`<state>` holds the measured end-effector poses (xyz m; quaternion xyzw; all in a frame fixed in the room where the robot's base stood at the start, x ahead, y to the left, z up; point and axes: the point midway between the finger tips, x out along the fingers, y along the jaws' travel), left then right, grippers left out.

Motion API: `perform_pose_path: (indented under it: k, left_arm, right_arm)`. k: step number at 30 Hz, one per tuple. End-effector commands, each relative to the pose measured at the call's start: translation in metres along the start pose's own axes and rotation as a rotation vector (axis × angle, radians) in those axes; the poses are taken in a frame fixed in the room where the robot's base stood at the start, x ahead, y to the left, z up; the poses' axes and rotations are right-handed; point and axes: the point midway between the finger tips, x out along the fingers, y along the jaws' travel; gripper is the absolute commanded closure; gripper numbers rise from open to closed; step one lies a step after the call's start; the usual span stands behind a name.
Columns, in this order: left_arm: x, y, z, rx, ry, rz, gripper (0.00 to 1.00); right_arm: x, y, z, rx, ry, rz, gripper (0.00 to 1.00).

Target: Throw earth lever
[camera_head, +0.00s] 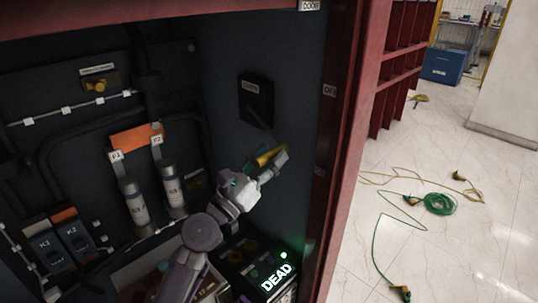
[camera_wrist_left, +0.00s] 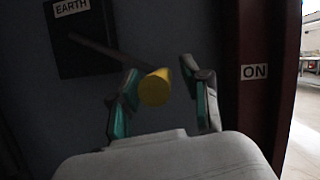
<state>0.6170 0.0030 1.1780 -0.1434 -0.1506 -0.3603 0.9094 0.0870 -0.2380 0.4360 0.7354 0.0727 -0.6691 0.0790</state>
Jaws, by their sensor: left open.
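The earth lever's black box (camera_head: 256,98), labelled EARTH, is on the cabinet's dark inner wall; it also shows at the upper left of the wrist view (camera_wrist_left: 85,45). A dark rod runs from the box down and right to a yellow handle (camera_head: 269,155), whose round end faces the wrist camera (camera_wrist_left: 154,88). My left gripper (camera_head: 268,163) is open at the handle, with one teal-padded finger on each side of it in the wrist view. The handle looks nearer the left finger; contact cannot be told. My right gripper is not in view.
A red cabinet frame (camera_head: 345,150) stands just right of the gripper, with an ON label (camera_wrist_left: 255,72) on it. Fuses (camera_head: 135,202), switches (camera_head: 45,245) and a lit green DEAD sign (camera_head: 277,277) are inside the cabinet. Cables (camera_head: 440,204) lie on the floor outside.

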Motion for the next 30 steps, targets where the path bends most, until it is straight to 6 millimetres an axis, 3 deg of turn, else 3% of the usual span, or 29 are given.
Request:
perform_pose_path:
  k: [7, 15, 30]
  left_arm:
    - [0.0005, -0.0002, 0.0001, 0.0, 0.0, 0.0, 0.54]
    - [0.0003, -0.0001, 0.0001, 0.0, 0.0, 0.0, 0.99]
    - [0.0036, 0.0041, 0.0047, -0.02, -0.001, 0.009, 1.0]
  right_arm:
    - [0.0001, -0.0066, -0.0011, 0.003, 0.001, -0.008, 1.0]
    - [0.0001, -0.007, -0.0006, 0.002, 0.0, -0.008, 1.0]
    - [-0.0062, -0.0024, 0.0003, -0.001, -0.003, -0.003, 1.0]
